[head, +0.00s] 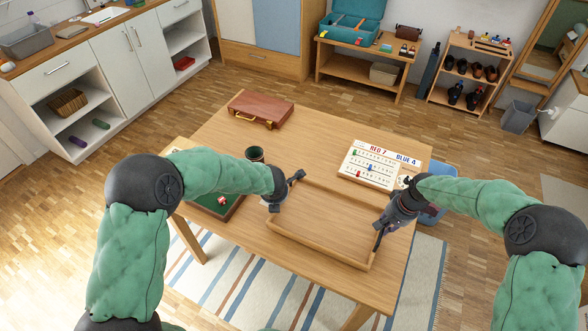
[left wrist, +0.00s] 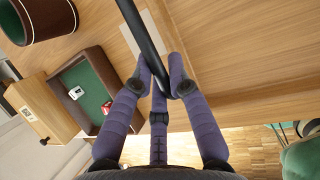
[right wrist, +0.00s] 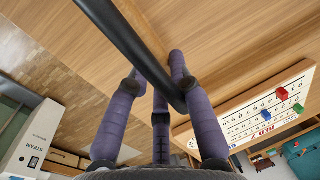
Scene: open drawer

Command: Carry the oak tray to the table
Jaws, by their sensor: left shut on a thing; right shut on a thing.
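The oak tray (head: 325,225) is a shallow rectangular wooden tray with low rims and dark bar handles at its left and right ends. It is over the front right part of the wooden table (head: 330,130); I cannot tell whether it touches the tabletop. My left gripper (head: 293,183) is shut on the left handle, a black bar (left wrist: 142,35) in the left wrist view. My right gripper (head: 379,234) is shut on the right handle, a black bar (right wrist: 125,45) in the right wrist view. The tray looks empty and roughly level.
A brown case (head: 262,108) lies at the table's back left. A scoreboard (head: 372,165) lies just behind the tray at right. A dark cup (head: 255,154) and a green-lined dice tray (head: 232,211) are left of the tray. Bare tabletop shows between case and scoreboard.

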